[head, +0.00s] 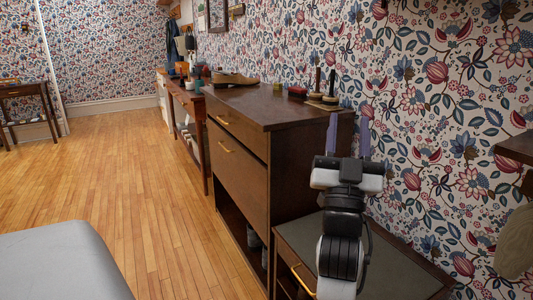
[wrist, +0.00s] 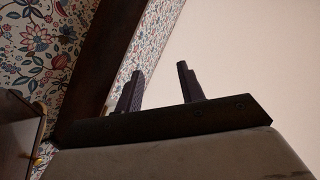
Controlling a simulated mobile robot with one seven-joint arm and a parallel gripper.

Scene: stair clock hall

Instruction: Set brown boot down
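A brown shoe-like thing (head: 234,79), which may be the brown boot, rests on top of the dark wooden cabinet (head: 270,103) toward its far end. It is small in the head view, so its exact shape is hard to tell. My gripper (head: 348,135) points upward at the near right, in front of the wallpapered wall and well apart from that thing. Its two fingers stand apart with nothing between them. The wrist view also shows my gripper (wrist: 160,88) open and empty, and no boot.
Small tins and brushes (head: 315,93) stand on the cabinet's near part by the wall. A lower cabinet (head: 310,250) sits below my gripper. A further table (head: 187,100) holds several items. A grey rounded surface (head: 60,265) is at lower left. The wood floor (head: 130,160) is clear.

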